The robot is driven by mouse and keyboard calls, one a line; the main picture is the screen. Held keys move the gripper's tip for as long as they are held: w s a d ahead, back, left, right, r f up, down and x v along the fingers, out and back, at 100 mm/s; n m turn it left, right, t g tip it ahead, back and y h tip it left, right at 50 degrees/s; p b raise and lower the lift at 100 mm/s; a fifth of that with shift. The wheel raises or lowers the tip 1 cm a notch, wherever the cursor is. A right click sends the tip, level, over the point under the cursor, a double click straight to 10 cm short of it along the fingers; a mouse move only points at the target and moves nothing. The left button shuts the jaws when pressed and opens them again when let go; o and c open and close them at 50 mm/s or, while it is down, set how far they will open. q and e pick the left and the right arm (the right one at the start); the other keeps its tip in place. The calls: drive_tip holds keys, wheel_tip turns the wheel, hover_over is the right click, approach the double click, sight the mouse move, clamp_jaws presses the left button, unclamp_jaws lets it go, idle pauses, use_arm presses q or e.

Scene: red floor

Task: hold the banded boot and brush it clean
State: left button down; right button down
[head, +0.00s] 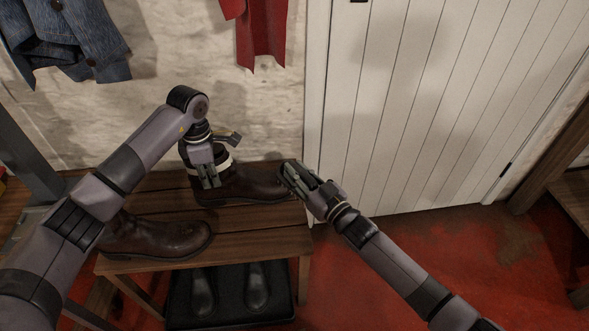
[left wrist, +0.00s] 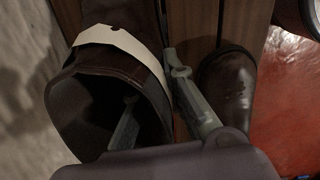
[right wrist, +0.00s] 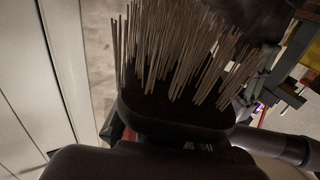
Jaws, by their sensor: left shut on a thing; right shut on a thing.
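The banded boot (head: 245,184) is dark brown with a pale band (left wrist: 125,40) around its shaft. It stands on the wooden bench, toe to the right. My left gripper (head: 208,178) is shut on the wall of its shaft; in the left wrist view one finger is inside the opening and one outside. My right gripper (head: 312,188) is shut on a dark brush (right wrist: 175,125) with pale bristles, beside the boot's toe. The brush is mostly hidden in the head view. In the right wrist view the bristles point towards a dark shape; contact is unclear.
A second brown boot (head: 165,238) without a visible band stands on the bench (head: 260,245), nearer me, partly behind my left arm. Dark footwear (head: 257,285) sits on a black tray (head: 230,316) below. A white door (head: 420,110) is behind on the right. Clothes (head: 75,40) hang above.

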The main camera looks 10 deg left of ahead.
use_arm(q)
drive_tip(key=shift+d, duration=0.15)
use_arm(e)
drive_tip(key=shift+s+a+x, duration=0.1)
drive_tip(key=shift+x, duration=0.75)
drive_tip(key=shift+s+a+x, duration=0.1)
drive_tip(key=shift+a+x, duration=0.05)
drive_tip(key=shift+x, duration=0.75)
drive_tip(key=shift+v, duration=1.85)
drive_tip(key=shift+s+a, duration=0.15)
drive_tip(key=shift+s, duration=0.05)
drive_tip(key=shift+w+r, duration=0.1)
drive_tip(key=shift+r, duration=2.5)
use_arm(q)
drive_tip(key=c, duration=1.6)
unclamp_jaws()
use_arm(e)
drive_tip(key=shift+d, duration=0.25)
use_arm(q)
drive_tip(key=shift+o, duration=0.2)
